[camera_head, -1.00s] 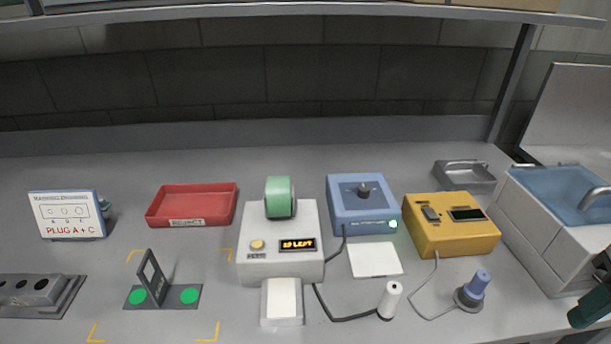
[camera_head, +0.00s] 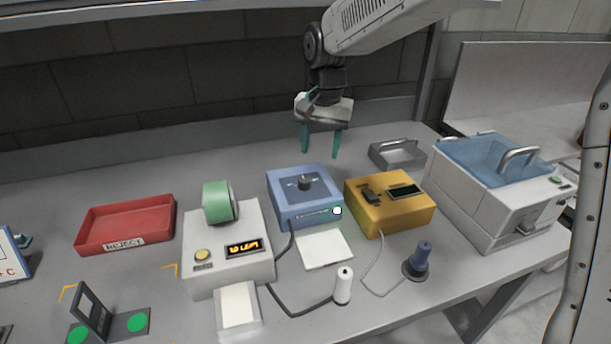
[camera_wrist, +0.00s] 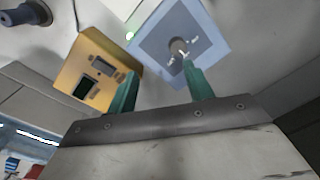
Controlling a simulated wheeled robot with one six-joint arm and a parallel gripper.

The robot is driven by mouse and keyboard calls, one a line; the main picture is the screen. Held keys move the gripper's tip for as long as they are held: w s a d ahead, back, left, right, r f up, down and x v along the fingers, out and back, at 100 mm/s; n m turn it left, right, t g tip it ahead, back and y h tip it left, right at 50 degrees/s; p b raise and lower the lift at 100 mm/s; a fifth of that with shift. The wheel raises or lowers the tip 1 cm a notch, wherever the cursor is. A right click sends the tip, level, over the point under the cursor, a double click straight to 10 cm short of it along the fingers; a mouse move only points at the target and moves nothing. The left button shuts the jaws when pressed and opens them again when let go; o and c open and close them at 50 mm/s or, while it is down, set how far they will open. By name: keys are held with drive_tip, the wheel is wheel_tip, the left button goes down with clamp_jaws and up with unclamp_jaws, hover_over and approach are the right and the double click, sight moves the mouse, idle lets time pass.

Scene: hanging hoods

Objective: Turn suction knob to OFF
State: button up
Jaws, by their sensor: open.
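The suction knob (camera_head: 305,183) is a small dark knob on top of the blue box (camera_head: 287,207). It also shows in the wrist view (camera_wrist: 179,47), with pale marks around it that are too small to read. A light on the box's front right corner glows whitish. My gripper (camera_head: 321,155) is open and empty, with its green fingers pointing down. In the head view it hangs above and behind the blue box, apart from the knob. In the wrist view one finger overlaps the box near the knob and the other overlaps the yellow box's edge.
A yellow box (camera_head: 390,204) stands right of the blue box, with a metal tray (camera_head: 398,155) behind it. A white device with a green roll (camera_head: 219,202) stands left. Cables and a white pad lie in front.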

sight(305, 179)
drive_tip(key=w+a+f, duration=0.2)
drive_tip(key=a, duration=0.1)
drive_tip(key=shift+f, duration=0.4)
wheel_tip(305, 179, down, 7)
drive_tip(key=shift+w+a+f, duration=0.1)
drive_tip(key=shift+a+f, duration=0.05)
drive_tip(key=c, duration=1)
